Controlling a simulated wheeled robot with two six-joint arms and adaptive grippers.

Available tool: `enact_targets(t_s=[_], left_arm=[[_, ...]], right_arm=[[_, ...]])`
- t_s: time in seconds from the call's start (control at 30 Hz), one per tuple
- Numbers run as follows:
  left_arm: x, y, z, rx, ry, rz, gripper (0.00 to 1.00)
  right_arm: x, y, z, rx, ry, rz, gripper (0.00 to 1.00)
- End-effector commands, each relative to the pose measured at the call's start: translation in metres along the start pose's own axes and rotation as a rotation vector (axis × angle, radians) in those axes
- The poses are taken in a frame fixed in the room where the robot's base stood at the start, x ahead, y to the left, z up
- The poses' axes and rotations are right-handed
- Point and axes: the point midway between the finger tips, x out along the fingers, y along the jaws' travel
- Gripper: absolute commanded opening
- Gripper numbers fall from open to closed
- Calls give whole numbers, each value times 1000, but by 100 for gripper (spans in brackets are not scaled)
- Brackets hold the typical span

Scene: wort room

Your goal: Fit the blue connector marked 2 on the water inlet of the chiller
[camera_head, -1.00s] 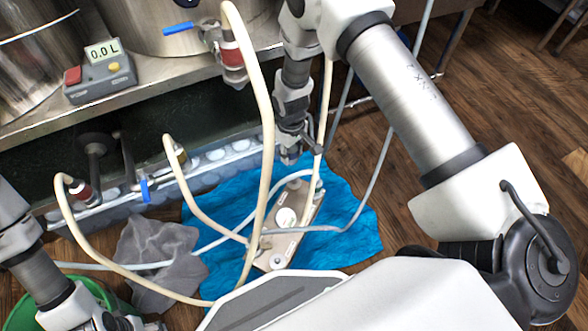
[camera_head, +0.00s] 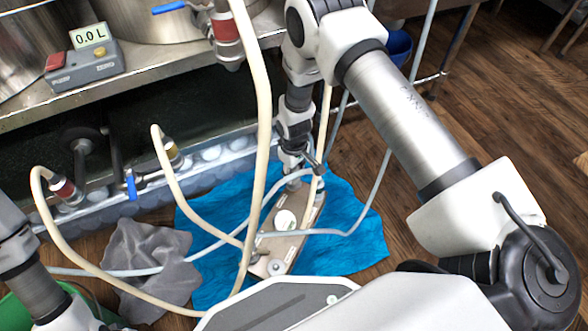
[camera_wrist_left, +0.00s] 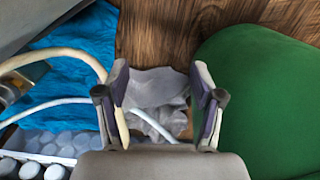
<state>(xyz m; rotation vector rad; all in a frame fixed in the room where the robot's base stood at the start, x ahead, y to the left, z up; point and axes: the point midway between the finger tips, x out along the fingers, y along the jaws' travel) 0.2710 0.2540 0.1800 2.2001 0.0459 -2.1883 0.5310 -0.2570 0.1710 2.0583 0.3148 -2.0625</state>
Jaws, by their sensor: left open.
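The chiller is a beige plate-shaped block (camera_head: 296,238) lying on a blue cloth (camera_head: 345,255) in the head view. Hose ends meet it at its near end and its far end. My right gripper (camera_head: 304,168) points down over the far end of the chiller; whether its fingers are open or touch anything is too small to tell. My left gripper (camera_wrist_left: 160,88) is open and empty in the left wrist view, above a crumpled grey cloth (camera_wrist_left: 155,88). Its fingers are out of the head view.
Cream hoses (camera_head: 262,120) and pale blue hoses (camera_head: 375,180) loop over the floor and chiller. A green bucket (camera_wrist_left: 260,95) stands beside the left gripper. A steel bench (camera_head: 140,73) carries kettles and a flow meter (camera_head: 85,68) reading 0.0 L.

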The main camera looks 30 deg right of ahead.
Motion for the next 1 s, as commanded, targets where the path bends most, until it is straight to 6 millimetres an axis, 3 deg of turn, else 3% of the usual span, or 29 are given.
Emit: enact_targets(t_s=[1.0], left_arm=[[-4, 0, 0, 0, 0, 0, 67]], right_arm=[[2, 0, 0, 0, 1, 0, 0]])
